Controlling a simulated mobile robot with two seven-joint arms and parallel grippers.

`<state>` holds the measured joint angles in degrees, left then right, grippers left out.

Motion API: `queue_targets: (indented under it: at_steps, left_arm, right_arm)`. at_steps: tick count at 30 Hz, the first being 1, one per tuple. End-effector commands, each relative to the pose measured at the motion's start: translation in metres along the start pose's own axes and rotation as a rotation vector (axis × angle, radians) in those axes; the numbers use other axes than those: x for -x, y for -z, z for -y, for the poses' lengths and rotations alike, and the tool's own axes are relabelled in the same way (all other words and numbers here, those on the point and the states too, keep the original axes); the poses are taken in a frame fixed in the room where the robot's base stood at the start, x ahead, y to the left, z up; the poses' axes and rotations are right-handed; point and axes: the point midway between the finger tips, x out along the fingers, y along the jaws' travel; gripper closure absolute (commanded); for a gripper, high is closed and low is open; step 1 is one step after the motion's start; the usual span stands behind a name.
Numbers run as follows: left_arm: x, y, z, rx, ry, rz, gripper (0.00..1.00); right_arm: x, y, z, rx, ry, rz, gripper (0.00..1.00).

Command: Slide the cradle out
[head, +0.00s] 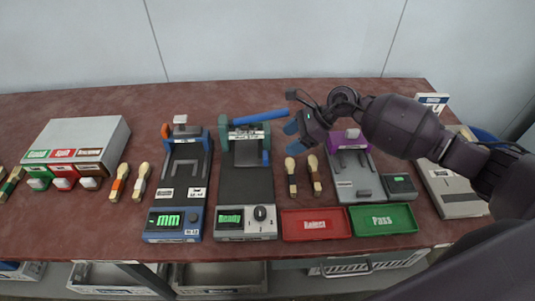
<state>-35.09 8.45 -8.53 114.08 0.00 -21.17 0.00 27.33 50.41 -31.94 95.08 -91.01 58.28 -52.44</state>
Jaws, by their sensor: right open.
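A press with a grey-green head (246,131) stands at the middle of the table, with a dark bed and a "Ready" display (230,218) at its front. A blue bar (261,117) reaches right from its top, and a small blue piece (266,158) sits at the right side of its bed. I cannot tell which part is the cradle. My right gripper (291,134), with blue fingers, is open and empty, just right of the press and near the bar's right end. My left gripper is not in view.
A blue gauge (173,224) reading "mm" stands left, and a purple-topped device (349,142) right. A red tray (317,224) and a green tray (383,220) lie at the front. A grey box (82,139) with coloured labels is far left.

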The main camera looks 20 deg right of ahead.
Motion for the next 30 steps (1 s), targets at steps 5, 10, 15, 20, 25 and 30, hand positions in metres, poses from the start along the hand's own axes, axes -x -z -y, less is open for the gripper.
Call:
queue_targets:
  at_steps: [5, 10, 15, 20, 25, 30]
  left_arm:
    - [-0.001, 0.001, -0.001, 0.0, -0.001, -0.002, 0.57]
    - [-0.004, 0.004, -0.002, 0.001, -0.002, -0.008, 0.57]
    - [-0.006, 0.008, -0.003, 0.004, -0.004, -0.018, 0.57]
    - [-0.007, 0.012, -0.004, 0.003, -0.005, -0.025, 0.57]
    - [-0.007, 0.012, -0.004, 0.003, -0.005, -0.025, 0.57]
    - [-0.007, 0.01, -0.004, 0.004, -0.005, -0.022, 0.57]
  right_arm:
    - [-0.029, -0.001, -0.001, -0.003, -0.001, 0.005, 0.34]
    - [-0.059, -0.001, 0.0, -0.004, -0.001, 0.004, 0.34]
    - [-0.082, -0.001, 0.0, -0.004, 0.001, 0.004, 0.34]
    - [-0.093, -0.001, 0.0, -0.004, 0.001, 0.003, 0.34]
    - [-0.097, -0.001, 0.0, -0.003, 0.002, 0.003, 0.34]
    - [-0.097, -0.001, 0.0, -0.003, 0.002, 0.003, 0.34]
